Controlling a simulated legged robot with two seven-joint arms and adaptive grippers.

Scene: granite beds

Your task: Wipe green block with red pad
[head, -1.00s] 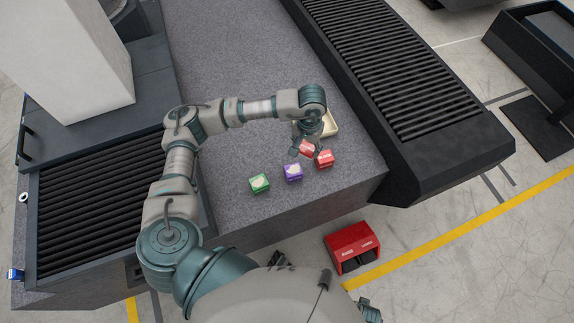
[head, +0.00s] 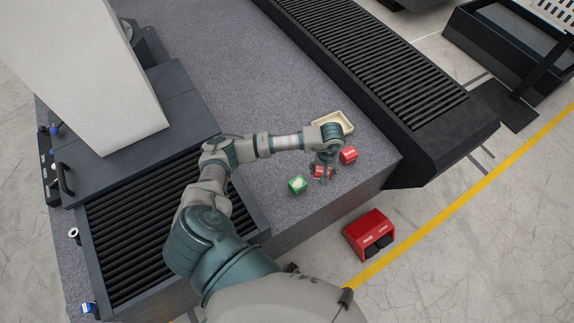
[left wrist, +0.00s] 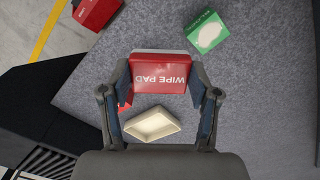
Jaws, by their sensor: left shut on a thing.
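My left gripper (head: 323,167) is shut on the red pad (left wrist: 160,73), marked "WIPE PAD" in the left wrist view. In the head view the pad (head: 321,173) is held close right of the green block (head: 298,184). The green block has a pale round patch on top, and it also shows beyond the pad in the left wrist view (left wrist: 207,34). The pad and block look apart, with the block resting on the granite. My right gripper is not in view.
A red block (head: 348,155) and a cream tray (head: 341,119) lie right of and behind the gripper. The purple block is hidden now. Black roller conveyors flank the granite bed (head: 225,70). A red pedal box (head: 369,235) stands on the floor. Granite left of the green block is clear.

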